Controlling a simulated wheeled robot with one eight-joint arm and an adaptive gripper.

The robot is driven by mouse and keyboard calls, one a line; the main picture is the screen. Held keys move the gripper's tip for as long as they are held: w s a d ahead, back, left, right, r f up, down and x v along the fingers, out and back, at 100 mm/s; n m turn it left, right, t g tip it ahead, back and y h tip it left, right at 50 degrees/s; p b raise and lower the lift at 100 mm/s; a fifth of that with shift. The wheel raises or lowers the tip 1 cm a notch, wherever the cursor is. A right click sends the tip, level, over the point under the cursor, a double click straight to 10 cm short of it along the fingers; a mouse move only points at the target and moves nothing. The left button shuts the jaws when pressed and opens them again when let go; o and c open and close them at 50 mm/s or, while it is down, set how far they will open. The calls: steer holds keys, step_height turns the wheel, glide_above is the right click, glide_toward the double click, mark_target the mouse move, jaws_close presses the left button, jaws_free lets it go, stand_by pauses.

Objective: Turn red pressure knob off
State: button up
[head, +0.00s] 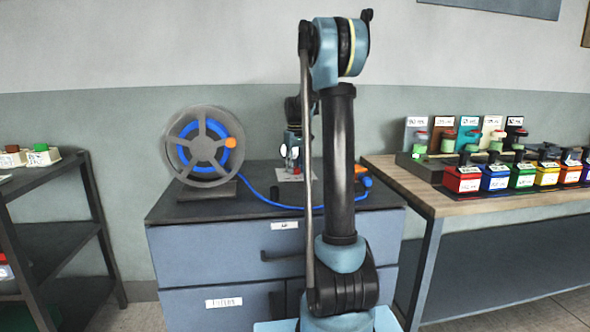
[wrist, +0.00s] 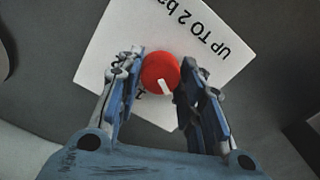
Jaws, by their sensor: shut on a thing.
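The red pressure knob (wrist: 160,73) is round with a white pointer mark, which points down and slightly right in the wrist view. It stands over a white label plate (wrist: 205,30) with the words "UP TO 2 ba", partly cut off and upside down. My gripper (wrist: 161,78) has its two blue fingers on either side of the knob and is shut on it.
A hose reel (head: 204,150) stands on the grey cabinet (head: 220,250), and a blue hose (head: 262,195) runs from it. An orange fitting (head: 364,180) lies right of my arm. A wooden table (head: 410,185) with several coloured containers is at the right. A dark shelf (head: 50,200) is at the left.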

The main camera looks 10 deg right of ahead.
stand_by(0.4)
steer(key=o, duration=1.1)
steer(key=shift+c, duration=0.2)
steer(key=shift+r, duration=0.1)
step_height(320, 180, up, 12)
steer(key=shift+w+f, duration=0.1)
steer(key=shift+f, duration=0.1)
